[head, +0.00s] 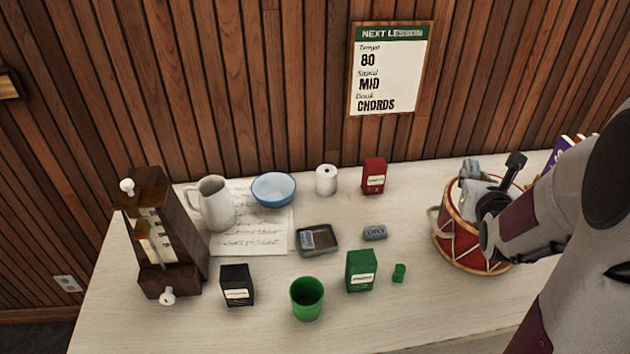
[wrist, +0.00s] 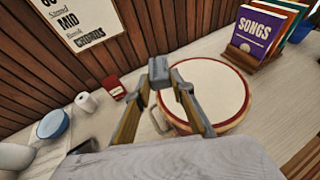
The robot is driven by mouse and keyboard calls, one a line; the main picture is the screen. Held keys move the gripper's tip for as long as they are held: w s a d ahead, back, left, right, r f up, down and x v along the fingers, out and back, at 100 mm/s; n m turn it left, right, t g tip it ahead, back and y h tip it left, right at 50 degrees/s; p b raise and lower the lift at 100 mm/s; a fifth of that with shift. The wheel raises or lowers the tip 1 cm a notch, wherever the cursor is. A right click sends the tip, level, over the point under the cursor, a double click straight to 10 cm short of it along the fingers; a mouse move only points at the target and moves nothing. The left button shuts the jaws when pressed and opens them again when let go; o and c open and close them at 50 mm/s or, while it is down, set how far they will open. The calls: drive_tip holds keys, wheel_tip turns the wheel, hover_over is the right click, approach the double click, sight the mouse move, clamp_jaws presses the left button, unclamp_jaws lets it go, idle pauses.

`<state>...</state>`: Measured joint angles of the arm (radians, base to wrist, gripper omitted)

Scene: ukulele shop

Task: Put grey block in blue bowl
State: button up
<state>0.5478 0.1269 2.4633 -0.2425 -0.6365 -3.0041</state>
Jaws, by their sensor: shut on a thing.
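My gripper (wrist: 168,82) is shut on the small grey block (head: 470,168) and holds it above the red drum, at the right of the head view. The fingers partly hide the block, and its edges are hard to tell from the grey fingertips in the wrist view. The blue bowl (head: 274,188) stands upright at the back of the table, left of the middle, well to the left of my gripper. It also shows at the left edge of the wrist view (wrist: 53,124). Its inside looks empty in the head view.
The red drum (head: 447,222) is under my gripper. A red box (head: 374,175) and white roll (head: 326,180) stand between drum and bowl. A white pitcher (head: 215,204) stands close left of the bowl. A tray (head: 318,251), a labelled grey-blue piece (head: 374,232) and a green cup (head: 307,299) are nearer.

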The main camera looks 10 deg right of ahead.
drive_tip(key=w+a+f+n+y, duration=0.3)
drive_tip(key=w+a, duration=0.4)
drive_tip(key=w, duration=0.1)
drive_tip(key=w+a+f+n+y, duration=0.3)
drive_tip(key=w+a, duration=0.4)
drive_tip(key=w, duration=0.2)
drive_tip(key=w+a+f+n+g+y, duration=0.1)
drive_tip(key=w+a+n+y, duration=0.2)
drive_tip(key=a, duration=0.8)
drive_tip(key=w+a+f+n+g+y, duration=0.1)
drive_tip(key=w+a+n+y, duration=0.3)
drive_tip(key=a, duration=0.7)
drive_tip(key=shift+w+n+g+y, duration=0.3)
drive_tip(key=shift+w+g+y, duration=0.3)
drive_tip(key=shift+y, duration=0.1)
drive_tip(key=shift+f, duration=0.1)
drive_tip(key=shift+f, duration=3.1)
drive_tip(key=shift+f, duration=1.85)
